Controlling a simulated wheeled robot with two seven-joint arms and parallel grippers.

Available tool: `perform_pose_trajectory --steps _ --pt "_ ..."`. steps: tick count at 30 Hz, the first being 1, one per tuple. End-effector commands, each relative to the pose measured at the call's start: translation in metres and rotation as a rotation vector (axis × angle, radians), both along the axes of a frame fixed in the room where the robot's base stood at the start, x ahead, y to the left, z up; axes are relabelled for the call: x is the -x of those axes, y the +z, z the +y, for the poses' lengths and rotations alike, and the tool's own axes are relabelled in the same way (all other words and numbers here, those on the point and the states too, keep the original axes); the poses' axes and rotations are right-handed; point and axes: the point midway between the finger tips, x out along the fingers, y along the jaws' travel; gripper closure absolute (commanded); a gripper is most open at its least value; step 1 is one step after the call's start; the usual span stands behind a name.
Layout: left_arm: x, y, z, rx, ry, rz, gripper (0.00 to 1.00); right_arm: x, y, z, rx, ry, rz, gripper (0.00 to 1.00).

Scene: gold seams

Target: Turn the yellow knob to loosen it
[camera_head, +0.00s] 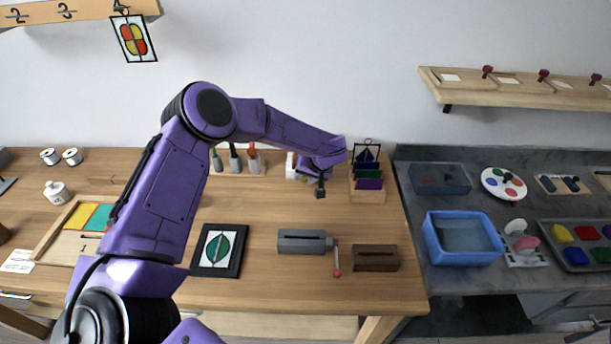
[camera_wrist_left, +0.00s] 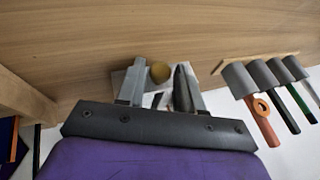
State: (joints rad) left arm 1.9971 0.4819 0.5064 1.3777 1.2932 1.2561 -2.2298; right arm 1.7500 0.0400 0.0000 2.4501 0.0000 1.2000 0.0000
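The yellow knob (camera_wrist_left: 160,72) is a small round dull-yellow shape in the left wrist view. It sits at a pale block (camera_wrist_left: 119,79) partly hidden by my fingers. My left gripper (camera_wrist_left: 159,83) is open, with its two grey fingers on either side of the knob. The knob lies closer to the left finger; I cannot tell whether it touches. In the head view my left gripper (camera_head: 320,185) is at the back of the wooden table, by a white object (camera_head: 291,166) partly hidden behind it. My right gripper is not in view.
Handled tools (camera_head: 253,162) stand left of the gripper, and a wooden rack of coloured panels (camera_head: 368,196) stands close on its right. A grey slotted block (camera_head: 302,241) with a red-tipped lever, a brown block (camera_head: 375,258) and a framed leaf panel (camera_head: 218,250) lie nearer the front.

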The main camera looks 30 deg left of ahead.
Motion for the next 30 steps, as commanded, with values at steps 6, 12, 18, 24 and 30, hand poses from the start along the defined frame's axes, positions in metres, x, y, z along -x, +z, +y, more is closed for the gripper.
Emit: perform_pose_trajectory --steps 6,12,18,24,30 --pt "0.000 0.000 0.000 0.000 0.000 0.000 1.00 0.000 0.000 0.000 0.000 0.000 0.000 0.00" --pt "0.000 0.001 0.000 0.009 0.001 -0.004 1.00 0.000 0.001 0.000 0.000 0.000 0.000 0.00" --pt "0.002 0.003 0.002 0.068 0.002 -0.039 1.00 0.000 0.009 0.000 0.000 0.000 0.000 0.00" --pt "0.004 0.005 0.004 0.188 0.003 -0.110 1.00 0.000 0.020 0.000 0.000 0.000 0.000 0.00" --pt "0.006 0.004 0.008 0.333 0.004 -0.202 1.00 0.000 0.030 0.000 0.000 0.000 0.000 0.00"
